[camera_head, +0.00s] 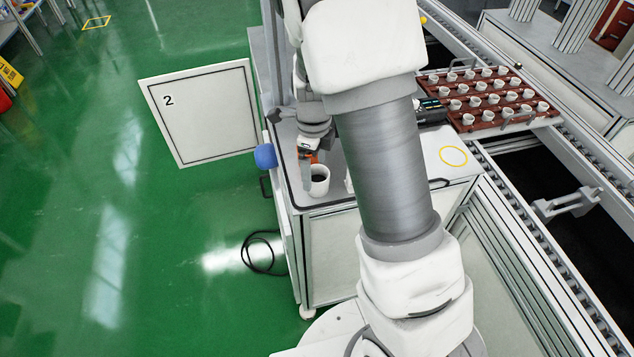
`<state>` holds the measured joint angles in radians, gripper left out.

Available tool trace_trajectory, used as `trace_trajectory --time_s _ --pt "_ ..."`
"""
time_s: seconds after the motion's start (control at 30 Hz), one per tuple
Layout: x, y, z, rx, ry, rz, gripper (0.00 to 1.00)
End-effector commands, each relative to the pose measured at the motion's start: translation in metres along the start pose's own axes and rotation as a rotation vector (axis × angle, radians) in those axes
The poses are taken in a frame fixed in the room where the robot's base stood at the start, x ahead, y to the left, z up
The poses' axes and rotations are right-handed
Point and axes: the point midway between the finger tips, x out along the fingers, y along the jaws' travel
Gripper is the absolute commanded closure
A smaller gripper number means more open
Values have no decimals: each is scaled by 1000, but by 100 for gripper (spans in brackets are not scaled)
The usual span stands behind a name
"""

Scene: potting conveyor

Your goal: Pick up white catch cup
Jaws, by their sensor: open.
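A white cup (319,186) with a dark inside stands upright near the front left of the grey worktop. My gripper (309,171) is open and points down at the cup's left rim. One finger shows just left of the cup; I cannot tell whether it touches. The other finger is hard to make out. A sliver of another white object (348,184) shows to the right of the cup, mostly hidden behind my arm.
A red-brown tray (478,124) with several small white cups sits on the conveyor (520,205) at right. My arm hides the worktop's middle.

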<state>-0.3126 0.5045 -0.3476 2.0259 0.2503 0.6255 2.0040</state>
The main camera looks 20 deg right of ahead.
Motion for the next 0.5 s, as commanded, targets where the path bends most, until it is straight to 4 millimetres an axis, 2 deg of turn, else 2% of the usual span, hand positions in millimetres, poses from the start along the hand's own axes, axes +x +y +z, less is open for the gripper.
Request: trace_trajectory --time_s 0.3,0.5 --pt "42 -2 -6 2 1 3 0" --pt "53 -2 -5 0 0 0 0"
